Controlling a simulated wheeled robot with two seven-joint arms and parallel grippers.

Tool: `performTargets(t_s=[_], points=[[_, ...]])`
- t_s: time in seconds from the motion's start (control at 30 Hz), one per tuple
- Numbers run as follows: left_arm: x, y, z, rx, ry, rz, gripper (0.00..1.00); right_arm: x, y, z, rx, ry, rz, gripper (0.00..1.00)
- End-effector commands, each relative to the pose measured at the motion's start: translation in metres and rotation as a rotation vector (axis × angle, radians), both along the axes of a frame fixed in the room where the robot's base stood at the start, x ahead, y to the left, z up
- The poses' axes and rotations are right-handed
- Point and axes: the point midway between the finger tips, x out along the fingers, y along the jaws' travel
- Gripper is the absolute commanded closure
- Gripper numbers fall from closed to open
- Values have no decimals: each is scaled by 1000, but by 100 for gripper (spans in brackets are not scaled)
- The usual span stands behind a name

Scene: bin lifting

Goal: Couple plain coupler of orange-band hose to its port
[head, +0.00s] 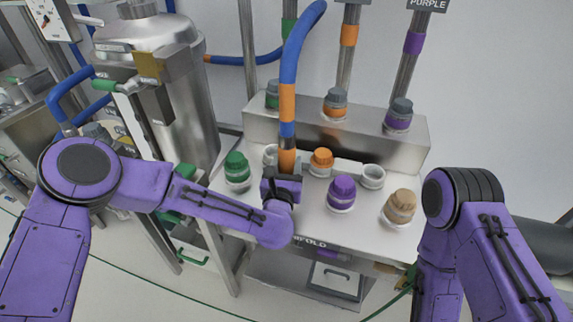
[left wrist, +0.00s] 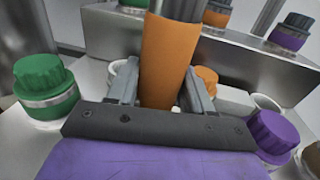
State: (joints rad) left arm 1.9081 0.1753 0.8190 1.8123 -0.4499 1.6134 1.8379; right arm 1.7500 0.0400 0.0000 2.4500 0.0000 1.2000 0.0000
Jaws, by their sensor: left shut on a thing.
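The blue hose with orange bands (head: 287,103) hangs down from the top of the head view to my left gripper (head: 284,180). Its orange lower part (left wrist: 168,58) stands between the two grey fingers of my left gripper (left wrist: 160,95), which is shut on it. The lower end of the hose is hidden behind the gripper, so I cannot tell whether it touches anything. On the raised rear block of the manifold (head: 380,147), an orange-collared port with a grey cap (head: 336,103) stands between a green one (head: 272,95) and a purple one (head: 399,114). My right gripper is out of view.
Green (head: 237,168), orange (head: 321,160), purple (head: 342,192) and tan (head: 400,205) caps stand on the manifold's front deck. A pale open cup (head: 372,176) stands right of the hose. A steel tank (head: 175,90) stands at left. Pipes rise behind.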

Motion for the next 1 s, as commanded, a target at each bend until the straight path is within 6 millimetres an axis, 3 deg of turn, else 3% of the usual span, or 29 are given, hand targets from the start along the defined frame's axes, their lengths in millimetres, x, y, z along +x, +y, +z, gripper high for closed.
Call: performTargets(t_s=[0.3,0.33,0.4,0.77,1.0], points=[[0,0,-2,1,3,0,91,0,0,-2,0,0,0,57],[0,0,-2,1,3,0,43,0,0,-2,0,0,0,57],[0,0,-2,1,3,0,20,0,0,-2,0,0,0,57],[-7,1,-4,1,3,-1,19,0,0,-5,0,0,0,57],[-59,8,-6,1,3,-4,19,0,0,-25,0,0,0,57]])
